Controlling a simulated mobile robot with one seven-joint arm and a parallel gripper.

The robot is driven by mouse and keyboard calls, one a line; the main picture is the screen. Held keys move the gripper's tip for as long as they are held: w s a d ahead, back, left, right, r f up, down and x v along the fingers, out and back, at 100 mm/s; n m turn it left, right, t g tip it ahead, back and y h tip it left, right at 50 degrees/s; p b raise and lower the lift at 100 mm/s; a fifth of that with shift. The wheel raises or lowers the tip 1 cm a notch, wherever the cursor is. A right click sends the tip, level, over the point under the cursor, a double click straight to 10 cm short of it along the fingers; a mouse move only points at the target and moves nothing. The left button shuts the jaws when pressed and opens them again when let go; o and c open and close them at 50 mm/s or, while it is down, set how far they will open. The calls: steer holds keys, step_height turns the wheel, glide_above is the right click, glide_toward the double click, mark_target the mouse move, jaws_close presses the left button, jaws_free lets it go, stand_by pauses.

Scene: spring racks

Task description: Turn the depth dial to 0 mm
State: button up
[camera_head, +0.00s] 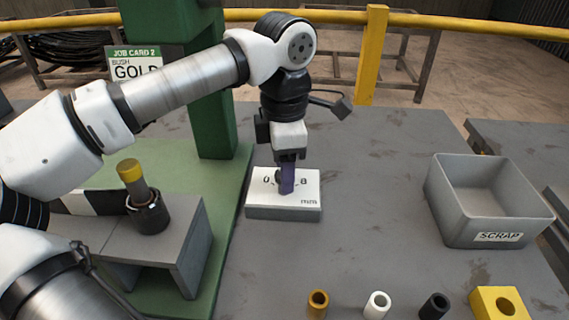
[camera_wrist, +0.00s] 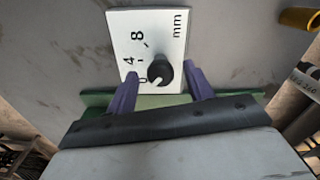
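The depth dial is a black knob (camera_wrist: 163,70) on a white plate (camera_wrist: 125,38) marked 0, 4, 8 and mm. A white mark on the knob points to the lower left in the wrist view, toward the 0. In the head view the plate (camera_head: 262,202) lies on the grey bench, and the knob is mostly hidden. My gripper (camera_wrist: 162,72) has its purple fingers on either side of the knob, with visible gaps to it. It is open and holds nothing. In the head view my gripper (camera_head: 286,182) points down over the plate.
A grey scrap bin (camera_head: 487,200) stands at the right. Brown, white and black bushes (camera_head: 376,304) and a yellow block (camera_head: 498,303) stand at the front.

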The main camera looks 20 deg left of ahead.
step_height(320, 180, up, 14)
steer(key=p, duration=1)
steer(key=shift+s+f, duration=0.1)
steer(key=shift+f, duration=0.05)
